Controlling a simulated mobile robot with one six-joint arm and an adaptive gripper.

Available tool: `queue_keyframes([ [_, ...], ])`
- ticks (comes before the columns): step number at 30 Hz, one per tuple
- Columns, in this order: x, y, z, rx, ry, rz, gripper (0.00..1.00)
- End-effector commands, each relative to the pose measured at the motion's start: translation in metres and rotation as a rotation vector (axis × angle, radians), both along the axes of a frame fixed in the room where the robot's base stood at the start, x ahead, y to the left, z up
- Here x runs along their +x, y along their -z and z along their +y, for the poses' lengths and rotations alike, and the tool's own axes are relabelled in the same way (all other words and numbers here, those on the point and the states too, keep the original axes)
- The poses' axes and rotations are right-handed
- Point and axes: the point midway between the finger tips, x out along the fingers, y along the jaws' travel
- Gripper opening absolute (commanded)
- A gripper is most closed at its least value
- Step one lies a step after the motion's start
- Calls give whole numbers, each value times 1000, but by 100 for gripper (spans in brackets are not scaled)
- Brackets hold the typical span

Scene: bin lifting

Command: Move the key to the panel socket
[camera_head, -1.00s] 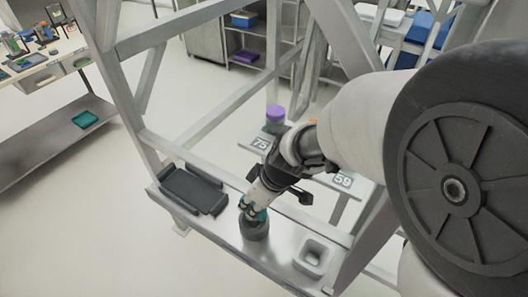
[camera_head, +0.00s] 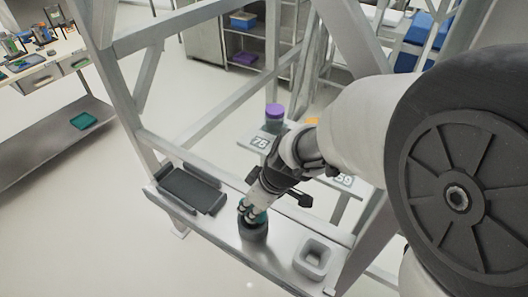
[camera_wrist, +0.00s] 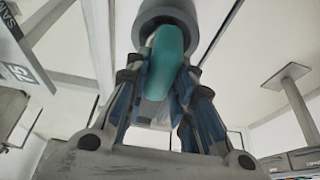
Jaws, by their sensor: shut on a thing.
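A teal cylindrical piece, which I take to be the key (camera_wrist: 163,58), stands between the fingers of my gripper (camera_wrist: 165,100) in the wrist view. My gripper (camera_head: 252,212) is shut on it, just above a dark grey round holder (camera_head: 254,231) on the metal shelf. The round holder's grey rim (camera_wrist: 166,12) is at the teal piece's far end in the wrist view. I cannot tell whether the piece is seated in it or clear of it. A light grey square block with a square opening (camera_head: 326,262) sits to the right; I cannot tell whether it is the panel socket.
A dark tray (camera_head: 190,188) lies on the shelf (camera_head: 222,222) to the left. Metal frame posts (camera_head: 125,100) rise around the shelf. Behind are a purple-lidded jar (camera_head: 275,113) and a number plate (camera_head: 260,142). A workbench (camera_head: 40,75) stands far left.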

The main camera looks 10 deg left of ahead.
Motion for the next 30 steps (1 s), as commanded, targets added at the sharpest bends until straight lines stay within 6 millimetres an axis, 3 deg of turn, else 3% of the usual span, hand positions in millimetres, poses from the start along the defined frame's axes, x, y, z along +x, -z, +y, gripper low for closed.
queue_keyframes([
  [13,0,0,0,1,0,-1,0],
  [14,0,0,0,1,0,-1,25],
  [24,0,1,0,0,0,0,46],
  [30,0,1,0,0,0,0,46],
])
